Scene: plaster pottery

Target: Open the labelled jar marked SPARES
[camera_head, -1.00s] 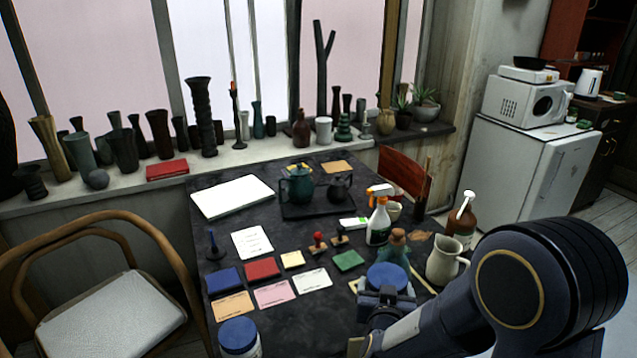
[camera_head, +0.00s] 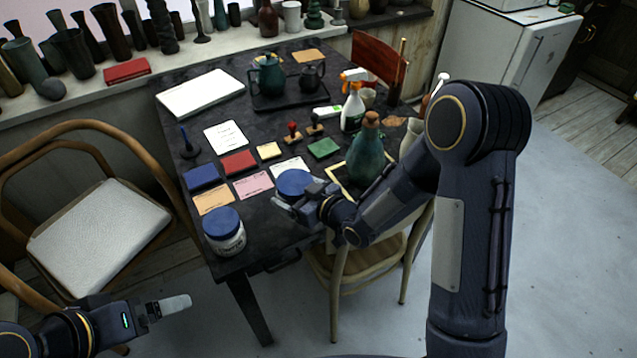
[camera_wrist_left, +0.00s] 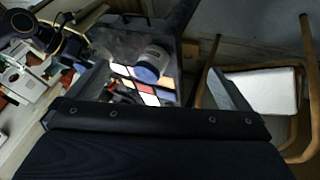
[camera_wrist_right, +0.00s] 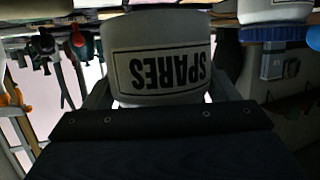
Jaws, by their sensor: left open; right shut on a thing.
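The SPARES jar (camera_wrist_right: 160,55) fills the middle of the right wrist view, its white body and black-lettered label upside down there. In the head view its blue lid (camera_head: 295,183) shows near the table's front edge, and the lid appears on. My right gripper (camera_head: 290,203) is shut on the jar and hides most of its body. I cannot tell whether the jar touches the table. My left gripper (camera_head: 178,303) is open and empty, low at the left, away from the table.
Another blue-lidded jar (camera_head: 224,232) stands at the table's front left corner. Colored cards and pads, including a red pad (camera_head: 239,162), lie behind. A teal bottle (camera_head: 367,158) and spray bottle (camera_head: 352,108) stand to the right. A wooden chair (camera_head: 100,230) is at the left.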

